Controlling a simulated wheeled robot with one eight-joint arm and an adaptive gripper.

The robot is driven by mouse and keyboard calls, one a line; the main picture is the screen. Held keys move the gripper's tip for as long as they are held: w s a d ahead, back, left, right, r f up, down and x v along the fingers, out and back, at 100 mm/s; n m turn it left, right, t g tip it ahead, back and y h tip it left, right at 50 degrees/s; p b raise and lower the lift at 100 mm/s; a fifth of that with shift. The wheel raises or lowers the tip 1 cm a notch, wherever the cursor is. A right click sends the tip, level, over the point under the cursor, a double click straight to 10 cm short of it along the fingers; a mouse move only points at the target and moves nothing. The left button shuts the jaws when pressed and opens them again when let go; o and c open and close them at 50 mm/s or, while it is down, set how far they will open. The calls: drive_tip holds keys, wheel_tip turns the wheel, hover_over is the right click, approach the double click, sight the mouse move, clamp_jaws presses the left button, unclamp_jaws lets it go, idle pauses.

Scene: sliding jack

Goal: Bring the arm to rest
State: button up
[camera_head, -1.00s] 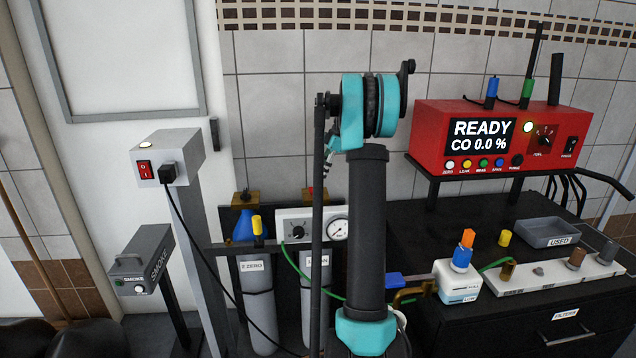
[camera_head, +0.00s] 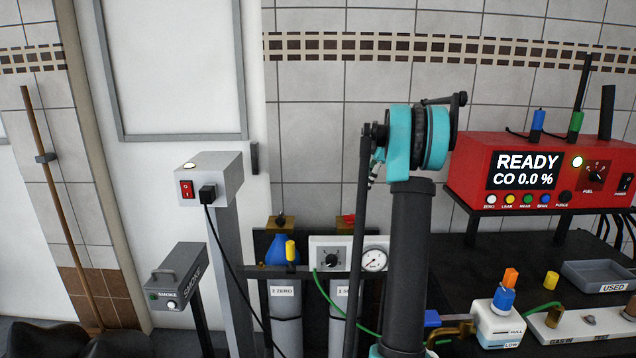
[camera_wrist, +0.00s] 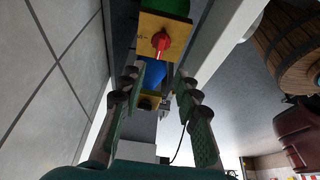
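My arm (camera_head: 408,250) stands upright in the middle of the head view, with its teal joint at the top in front of the tiled wall. My gripper is not visible in the head view. In the wrist view my gripper (camera_wrist: 160,95) shows two green-padded fingers spread apart, with nothing between the pads. Beyond the fingertips is a yellow block with a red knob (camera_wrist: 161,41). A blue rounded part (camera_wrist: 156,74) shows behind the gap between the fingers.
A red analyser (camera_head: 545,170) reading READY, CO 0.0 % stands at the right. Gas cylinders (camera_head: 286,318) with a gauge panel (camera_head: 345,252) stand behind my arm. A grey post (camera_head: 225,260) and a smoke unit (camera_head: 177,276) are at the left. A used tray (camera_head: 600,275) lies on the right bench.

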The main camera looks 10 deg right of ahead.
drive_tip(key=s+a+f+m+t+h, duration=0.1)
drive_tip(key=s+a+f+m, duration=0.4)
drive_tip(key=s, duration=0.4)
drive_tip(key=s+a+f+m+h, duration=0.1)
drive_tip(key=s+a+f+m, duration=0.1)
drive_tip(key=s+a+f, duration=0.35)
drive_tip(key=s+a+f+m+t+h, duration=0.1)
drive_tip(key=s+a+f+m, duration=0.4)
drive_tip(key=s, duration=0.6)
drive_tip(key=s+a+f+m, duration=0.1)
drive_tip(key=s+f+m, duration=0.1)
drive_tip(key=s, duration=0.5)
drive_tip(key=s+a+f+m+t+h, duration=0.1)
drive_tip(key=s+a+f, duration=0.1)
drive_tip(key=s+f, duration=0.3)
drive_tip(key=shift+s+m, duration=0.4)
drive_tip(key=shift+s, duration=0.6)
drive_tip(key=shift+o, duration=0.2)
drive_tip(key=shift+a, duration=0.15)
